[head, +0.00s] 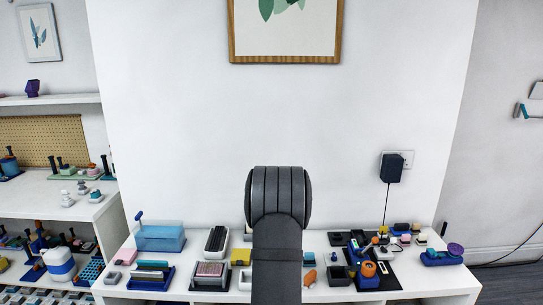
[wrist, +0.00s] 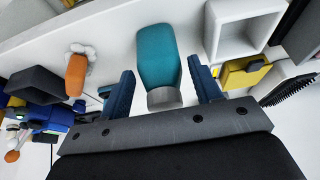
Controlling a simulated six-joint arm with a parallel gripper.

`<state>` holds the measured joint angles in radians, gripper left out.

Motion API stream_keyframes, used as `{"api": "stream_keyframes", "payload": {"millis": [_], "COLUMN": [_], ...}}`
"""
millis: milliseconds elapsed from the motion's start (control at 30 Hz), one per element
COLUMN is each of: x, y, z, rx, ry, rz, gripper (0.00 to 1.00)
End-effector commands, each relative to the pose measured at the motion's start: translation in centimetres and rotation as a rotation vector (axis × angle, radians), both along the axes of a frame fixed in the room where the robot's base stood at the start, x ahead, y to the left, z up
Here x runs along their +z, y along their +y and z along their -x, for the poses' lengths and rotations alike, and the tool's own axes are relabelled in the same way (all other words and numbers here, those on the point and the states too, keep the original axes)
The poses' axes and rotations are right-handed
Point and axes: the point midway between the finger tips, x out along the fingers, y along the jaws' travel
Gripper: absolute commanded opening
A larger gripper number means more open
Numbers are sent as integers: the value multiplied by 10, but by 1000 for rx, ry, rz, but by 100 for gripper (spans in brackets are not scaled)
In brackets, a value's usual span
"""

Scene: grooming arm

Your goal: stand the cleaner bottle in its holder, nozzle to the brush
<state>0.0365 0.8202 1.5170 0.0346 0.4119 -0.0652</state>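In the wrist view, a teal bottle-like thing (wrist: 157,55) with a grey end lies between the two blue fingers of my gripper (wrist: 163,90). Gaps show on both sides of it, so my gripper is open around it. I take it for the cleaner bottle; its nozzle is not clear. A white square open box (wrist: 213,47), perhaps the holder, is just to its right and looks empty. A black bristled thing (wrist: 288,91), perhaps the brush, is at the right edge. In the head view my dark arm hides the gripper and bottle.
In the wrist view, an orange piece (wrist: 76,75) and a dark grey box (wrist: 37,85) are to the left, and a yellow block (wrist: 243,75) is to the right. In the head view, a blue box (head: 160,238) and several small items crowd the white table.

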Motion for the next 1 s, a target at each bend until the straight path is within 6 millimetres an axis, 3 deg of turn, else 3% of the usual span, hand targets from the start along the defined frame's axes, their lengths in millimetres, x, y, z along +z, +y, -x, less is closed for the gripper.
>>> {"api": "stream_keyframes", "payload": {"millis": [33,267,1000], "x": [0,0,27], "y": [0,0,0], "z": [0,0,0], "rx": [0,0,0], "ry": [0,0,-2], "rz": [0,0,0], "gripper": [48,5,5]}}
